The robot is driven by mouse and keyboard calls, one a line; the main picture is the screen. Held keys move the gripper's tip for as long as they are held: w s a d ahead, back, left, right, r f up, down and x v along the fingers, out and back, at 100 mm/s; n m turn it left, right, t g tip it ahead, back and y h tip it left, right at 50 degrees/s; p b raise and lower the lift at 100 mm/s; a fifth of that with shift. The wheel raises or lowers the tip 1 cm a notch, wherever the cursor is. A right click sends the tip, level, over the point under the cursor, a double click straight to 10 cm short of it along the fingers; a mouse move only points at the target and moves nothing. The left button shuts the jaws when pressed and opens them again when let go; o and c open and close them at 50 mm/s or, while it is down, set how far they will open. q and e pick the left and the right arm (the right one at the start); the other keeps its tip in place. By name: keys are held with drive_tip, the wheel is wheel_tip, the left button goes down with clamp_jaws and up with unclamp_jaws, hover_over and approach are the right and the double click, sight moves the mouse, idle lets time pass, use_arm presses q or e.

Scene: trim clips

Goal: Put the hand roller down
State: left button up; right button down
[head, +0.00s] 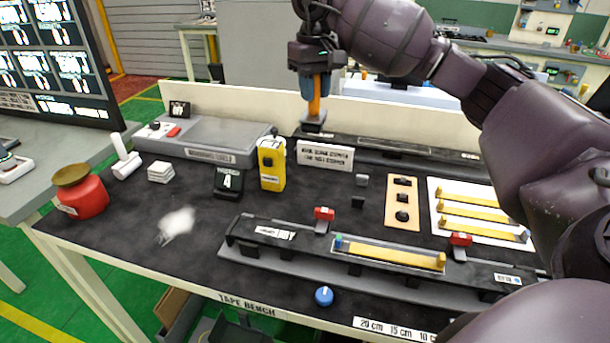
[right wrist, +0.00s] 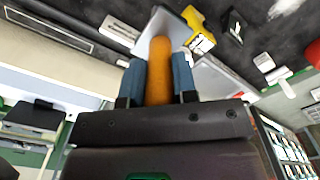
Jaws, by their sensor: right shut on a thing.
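The hand roller (head: 314,102) has an orange handle and hangs upright from my right gripper (head: 314,80), over the back of the black bench. The gripper's blue-grey fingers are shut on the handle. In the right wrist view the orange handle (right wrist: 159,72) shows between the two fingers of the right gripper (right wrist: 160,80). A dark piece sits at the handle's lower end, near the back rail; I cannot tell whether it is the roller's head or a stand, or whether it touches the bench. My left gripper is not in view.
A label sign (head: 325,155), a yellow device (head: 271,164) and a grey case (head: 205,137) stand near the roller. A long black fixture (head: 300,240) with red clamps and a yellow strip lies in front. A red pot (head: 82,193) stands at left. The bench's left front is mostly clear.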

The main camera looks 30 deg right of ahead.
drive_tip(key=shift+s+f, duration=0.1)
drive_tip(key=shift+f, duration=9.55)
